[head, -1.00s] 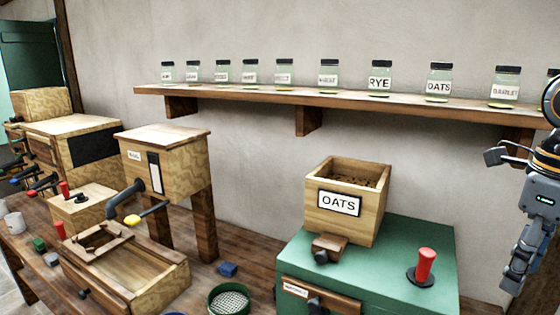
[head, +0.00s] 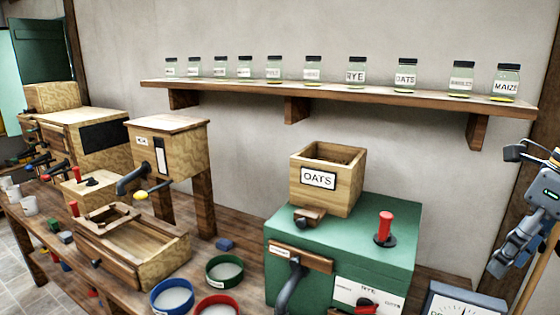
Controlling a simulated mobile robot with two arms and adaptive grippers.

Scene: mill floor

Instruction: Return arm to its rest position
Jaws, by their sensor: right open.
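My right gripper (head: 509,262) is at the right edge of the head view, pointing down. It is open and empty, in front of the wall and to the right of the green machine (head: 340,258). It touches nothing that I can see. The rest of my right arm is mostly cut off by the picture edge. My left gripper is not in view.
The green machine bears an OATS box (head: 327,180) and a red-handled lever (head: 385,228). A dial scale (head: 463,300) stands below my right gripper. Labelled jars line a wall shelf (head: 340,97). Round sieves (head: 224,270) and a wooden trough (head: 133,246) stand on the bench.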

